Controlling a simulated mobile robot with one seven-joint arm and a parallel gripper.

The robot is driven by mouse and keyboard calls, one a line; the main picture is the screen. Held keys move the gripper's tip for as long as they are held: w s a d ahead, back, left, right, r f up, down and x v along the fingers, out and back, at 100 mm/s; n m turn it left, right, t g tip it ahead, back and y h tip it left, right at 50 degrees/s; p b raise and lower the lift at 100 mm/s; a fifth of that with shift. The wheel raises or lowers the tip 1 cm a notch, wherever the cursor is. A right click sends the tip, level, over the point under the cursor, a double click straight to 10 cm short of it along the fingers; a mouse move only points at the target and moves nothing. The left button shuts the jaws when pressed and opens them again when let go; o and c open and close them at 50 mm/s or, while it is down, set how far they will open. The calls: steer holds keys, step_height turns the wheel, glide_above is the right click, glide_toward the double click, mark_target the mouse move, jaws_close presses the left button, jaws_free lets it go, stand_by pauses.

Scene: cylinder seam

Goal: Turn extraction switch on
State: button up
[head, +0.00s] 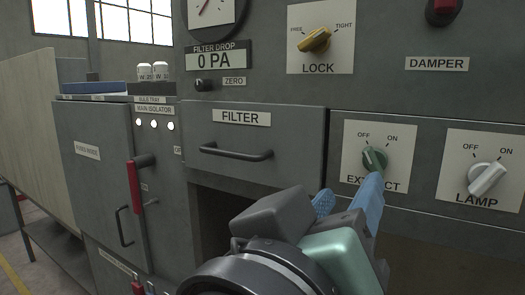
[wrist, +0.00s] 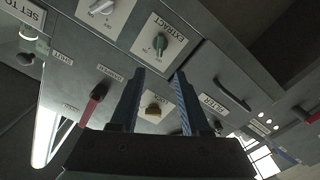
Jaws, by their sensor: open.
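The extraction switch is a green knob (head: 375,160) on a white plate (head: 352,140) marked EXTRACT, with OFF at upper left and ON at upper right. Its pale pointer mark appears to face OFF. The knob also shows in the wrist view (wrist: 160,43), just beyond the fingertips and roughly between their lines. My gripper (head: 348,195) is open and empty, with blue fingers; it also shows in the wrist view (wrist: 159,75). In the head view one fingertip lies just below the knob and covers part of the label. I cannot tell whether it touches.
A white LAMP knob (head: 487,178) is right of the switch. A yellow LOCK knob (head: 314,40) and a red DAMPER control (head: 443,10) are above. The FILTER drawer handle (head: 236,153) sticks out at left. A red-handled isolator (head: 135,185) stands farther left.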

mark_target(369, 160)
steer(key=p+x, duration=0.6)
steer(key=x, duration=0.6)
steer(key=shift+w+d, duration=0.2)
steer(key=shift+d, duration=0.05)
steer(key=shift+c, duration=0.2)
jaws_close()
